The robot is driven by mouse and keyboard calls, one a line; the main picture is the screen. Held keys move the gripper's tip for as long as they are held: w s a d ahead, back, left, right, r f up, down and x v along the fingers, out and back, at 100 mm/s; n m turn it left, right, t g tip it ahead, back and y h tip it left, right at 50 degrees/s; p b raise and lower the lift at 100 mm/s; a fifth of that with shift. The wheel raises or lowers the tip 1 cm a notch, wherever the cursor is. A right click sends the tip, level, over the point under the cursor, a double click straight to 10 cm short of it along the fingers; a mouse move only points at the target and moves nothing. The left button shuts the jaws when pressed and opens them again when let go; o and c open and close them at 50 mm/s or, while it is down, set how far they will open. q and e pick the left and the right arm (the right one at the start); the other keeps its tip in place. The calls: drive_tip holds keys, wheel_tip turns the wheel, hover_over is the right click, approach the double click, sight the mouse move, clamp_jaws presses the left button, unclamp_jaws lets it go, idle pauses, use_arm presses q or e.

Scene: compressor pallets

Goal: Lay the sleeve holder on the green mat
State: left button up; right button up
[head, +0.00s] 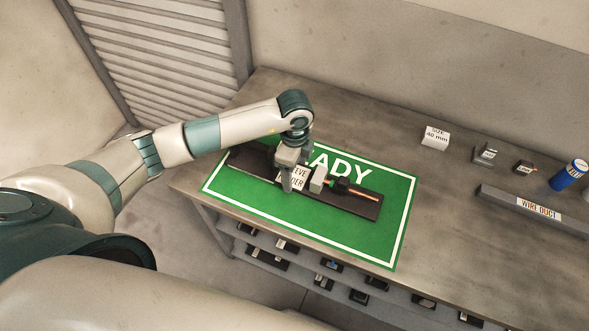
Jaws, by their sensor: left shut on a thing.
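The sleeve holder (345,201) is a long dark board with a white label, partly hidden, a small grey block and a black piece with an orange-brown rod. It is over the green mat (380,243), running from the mat's left edge toward its right side. I cannot tell whether it touches the mat. My left gripper (288,186) points down at the middle of the holder, beside the label, and is shut on it. The gripper and wrist hide part of the label and of the mat's white lettering. My right gripper is not in view.
To the right on the grey table (440,215) stand a white "40 mm" block (435,138), two small dark blocks (487,153), a blue cylinder (569,175) and a long "WIRE DUCT" bar (535,211). Several small parts sit on a shelf below the front edge.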

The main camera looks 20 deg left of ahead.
use_arm(q)
drive_tip(key=o, duration=1.8)
drive_tip(key=shift+o, duration=0.2)
drive_tip(key=shift+r, duration=0.15)
drive_tip(key=shift+r, duration=0.6)
wheel_tip(320, 180, up, 11)
drive_tip(key=b, duration=0.3)
drive_tip(key=shift+f, duration=0.15)
